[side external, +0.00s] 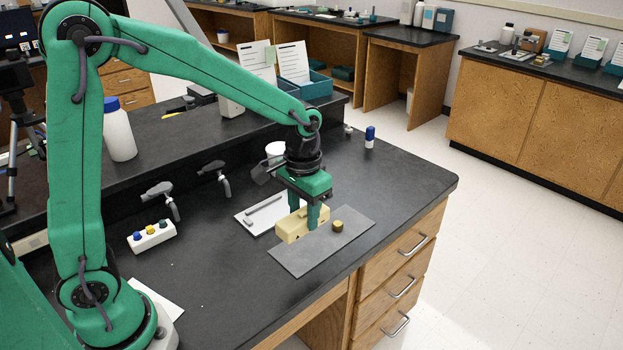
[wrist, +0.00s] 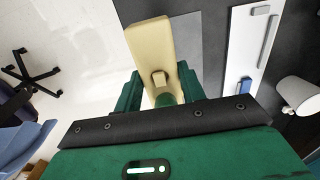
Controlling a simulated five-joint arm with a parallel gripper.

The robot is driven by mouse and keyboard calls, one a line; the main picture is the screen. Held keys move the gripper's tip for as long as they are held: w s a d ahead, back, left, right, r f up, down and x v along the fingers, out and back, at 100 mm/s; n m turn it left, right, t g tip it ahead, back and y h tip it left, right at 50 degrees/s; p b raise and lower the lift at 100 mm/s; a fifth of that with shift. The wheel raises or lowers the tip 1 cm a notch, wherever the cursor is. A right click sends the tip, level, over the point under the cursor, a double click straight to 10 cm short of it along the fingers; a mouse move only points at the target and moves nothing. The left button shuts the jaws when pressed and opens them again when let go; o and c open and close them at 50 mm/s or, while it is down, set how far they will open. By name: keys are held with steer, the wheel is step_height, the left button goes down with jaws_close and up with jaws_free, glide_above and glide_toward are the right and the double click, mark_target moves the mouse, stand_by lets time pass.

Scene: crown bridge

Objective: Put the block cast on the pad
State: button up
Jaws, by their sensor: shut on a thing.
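The block cast (side external: 291,230) is a cream-yellow block, and my gripper (side external: 305,213) is shut on it with green fingers on both sides. In the wrist view the block cast (wrist: 148,42) reaches out between the fingers of my gripper (wrist: 162,92), with a small raised nub on it. The pad (side external: 308,259) is a flat grey sheet on the black bench top. The block is over or at the pad's back-left part; I cannot tell whether it touches. The pad also shows beside the block in the wrist view (wrist: 186,38).
A white cup (side external: 275,150), a blue-capped bottle (side external: 370,137) and a button box (side external: 151,236) are on the bench. The bench's front edge is close to the pad.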

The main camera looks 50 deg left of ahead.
steer(key=s+d, duration=0.3)
steer(key=d, duration=0.3)
glide_above(305, 250)
step_height(305, 250, down, 7)
steer(key=shift+w+f, duration=0.1)
steer(key=shift+f, duration=2)
steer(key=shift+f, duration=0.15)
steer(key=o, duration=1.1)
steer(key=shift+o, duration=0.2)
step_height(305, 250, up, 12)
steer(key=shift+r, duration=0.2)
